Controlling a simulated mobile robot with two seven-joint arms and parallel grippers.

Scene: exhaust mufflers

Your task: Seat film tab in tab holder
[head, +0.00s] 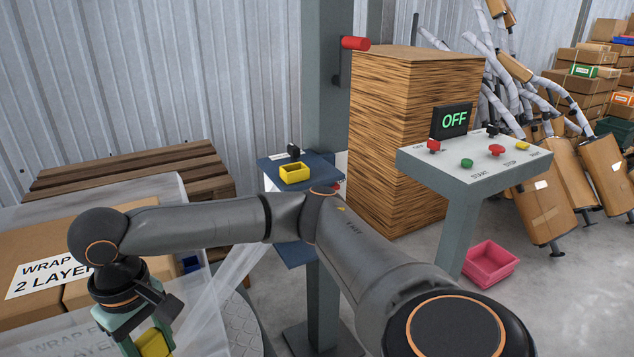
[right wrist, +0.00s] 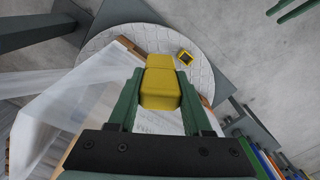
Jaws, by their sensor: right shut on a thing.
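The film tab (right wrist: 160,82) is a yellow block held between the green fingers of my right gripper (right wrist: 160,98) in the right wrist view. In the head view the right gripper (head: 138,338) is at the lower left, with the yellow tab (head: 155,343) partly cut off by the frame edge. My left gripper is not in view.
Wrapped boxes (head: 35,265) stand at the left under clear film (head: 215,290). A yellow open-topped cup (head: 294,174) sits on a blue carriage by the column. A control panel (head: 475,160) with an OFF display (head: 453,121) and a pink bin (head: 490,262) are at the right.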

